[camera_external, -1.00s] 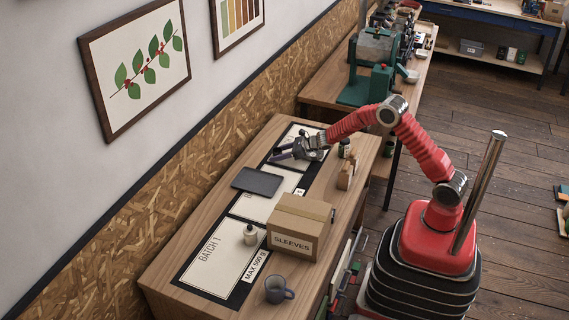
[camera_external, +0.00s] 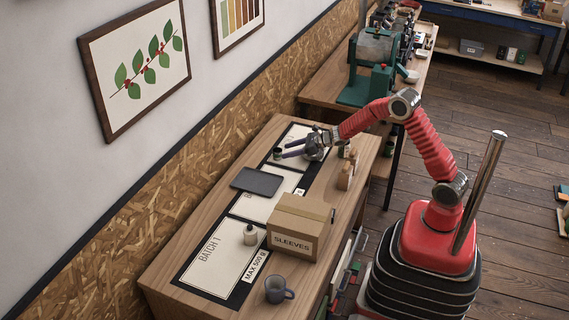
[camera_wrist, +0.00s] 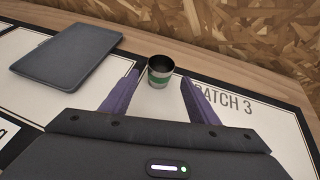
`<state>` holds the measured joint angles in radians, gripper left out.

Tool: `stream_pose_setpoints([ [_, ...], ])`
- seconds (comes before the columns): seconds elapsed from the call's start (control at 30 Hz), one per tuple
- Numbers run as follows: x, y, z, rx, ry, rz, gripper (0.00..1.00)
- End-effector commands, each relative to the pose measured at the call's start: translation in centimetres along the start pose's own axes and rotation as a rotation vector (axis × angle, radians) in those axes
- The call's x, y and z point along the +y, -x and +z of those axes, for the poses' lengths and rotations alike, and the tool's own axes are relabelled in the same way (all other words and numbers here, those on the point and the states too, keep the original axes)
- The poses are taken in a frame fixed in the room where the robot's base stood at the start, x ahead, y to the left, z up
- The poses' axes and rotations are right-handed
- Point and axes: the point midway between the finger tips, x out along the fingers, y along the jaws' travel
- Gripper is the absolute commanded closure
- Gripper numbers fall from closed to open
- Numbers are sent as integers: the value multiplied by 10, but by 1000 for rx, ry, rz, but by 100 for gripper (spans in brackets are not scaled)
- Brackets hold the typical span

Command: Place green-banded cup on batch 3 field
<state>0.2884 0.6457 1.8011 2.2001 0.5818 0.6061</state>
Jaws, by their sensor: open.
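The green-banded cup (camera_wrist: 160,71), a small dark-mouthed metal cup, stands upright in the wrist view, just ahead of my fingertips. In the external view the cup (camera_external: 277,153) is small, at the near left corner of the batch 3 field (camera_external: 293,134). The batch 3 field (camera_wrist: 262,117) also shows in the wrist view, with its lettering right of the cup. Whether the cup's base is wholly on the cream area or partly on the dark border, I cannot tell. My gripper (camera_wrist: 157,92) is open, its purple fingers spread on either side of the cup's near side; it also shows externally (camera_external: 288,149).
A dark tablet (camera_external: 257,181) lies on the neighbouring field, left of the cup in the wrist view. A sleeves box (camera_external: 299,227), a small bottle (camera_external: 250,235) and a mug (camera_external: 278,290) stand nearer. Wooden blocks (camera_external: 346,172) stand by the right edge.

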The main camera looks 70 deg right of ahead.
Motion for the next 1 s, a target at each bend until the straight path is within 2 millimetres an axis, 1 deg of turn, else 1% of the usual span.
stream_pose_setpoints([
  [0.03,-1,8,1,0,0,-2,45],
  [0.2,-1,32,1,-1,-1,-2,45],
  [0.4,0,50,1,-1,1,-1,45],
  [0.53,0,54,0,0,0,0,45],
  [1.0,0,53,0,0,0,0,45],
])
